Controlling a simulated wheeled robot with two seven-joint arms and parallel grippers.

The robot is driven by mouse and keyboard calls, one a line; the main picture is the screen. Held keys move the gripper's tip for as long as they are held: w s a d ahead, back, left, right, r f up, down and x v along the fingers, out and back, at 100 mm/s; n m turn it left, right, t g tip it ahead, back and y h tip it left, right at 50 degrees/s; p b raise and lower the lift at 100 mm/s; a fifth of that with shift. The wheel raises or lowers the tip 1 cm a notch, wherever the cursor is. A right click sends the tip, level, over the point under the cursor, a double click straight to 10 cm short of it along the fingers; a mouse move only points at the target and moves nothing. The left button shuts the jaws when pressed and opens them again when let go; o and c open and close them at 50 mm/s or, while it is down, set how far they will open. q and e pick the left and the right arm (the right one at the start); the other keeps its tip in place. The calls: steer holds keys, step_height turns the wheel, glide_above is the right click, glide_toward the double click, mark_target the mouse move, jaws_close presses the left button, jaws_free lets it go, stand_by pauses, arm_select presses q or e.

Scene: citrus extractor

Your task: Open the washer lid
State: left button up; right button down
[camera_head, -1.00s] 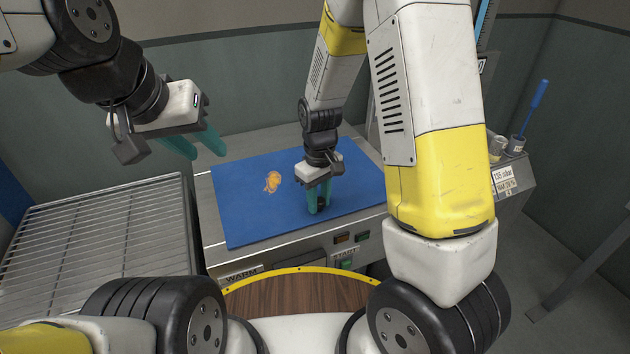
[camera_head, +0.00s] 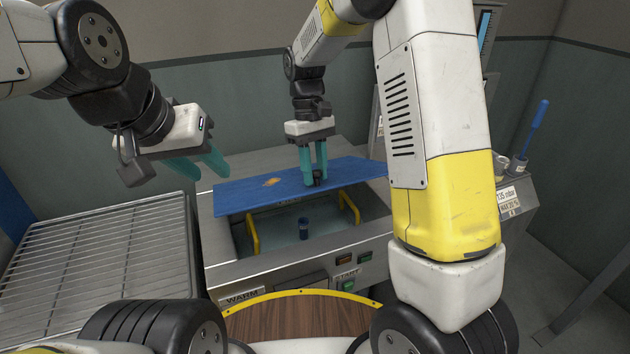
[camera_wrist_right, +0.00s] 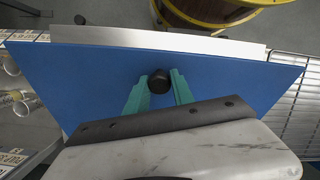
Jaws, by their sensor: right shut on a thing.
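The washer lid (camera_head: 245,197) is a blue panel with an orange mark, tilted up with its front edge raised above the steel washer (camera_head: 225,262). My right gripper (camera_head: 315,181) is shut on the black lid knob (camera_head: 317,175) near the lid's front edge. In the right wrist view the teal fingers flank the round knob (camera_wrist_right: 159,81), and the blue lid (camera_wrist_right: 95,85) fills the middle. Under the lid the open basin shows yellow brackets (camera_head: 252,233) and a small dark blue cup-like piece (camera_head: 303,228). My left gripper (camera_head: 208,166) is open and empty, above and left of the washer.
A wire rack (camera_head: 95,260) stands left of the washer. START and WARM labels and buttons (camera_head: 348,285) are on the washer's front. A machine with a blue-handled tool (camera_head: 535,128) stands at right. A round wooden top (camera_head: 300,318) with a yellow rim is in front.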

steer(key=w+a+r, duration=0.1)
steer(key=w+r, duration=0.3)
steer(key=shift+r, duration=0.35)
steer(key=c, duration=1.1)
jaws_free()
steer(key=shift+a, duration=0.1)
steer(key=v, duration=0.7)
steer(key=shift+r, duration=0.35)
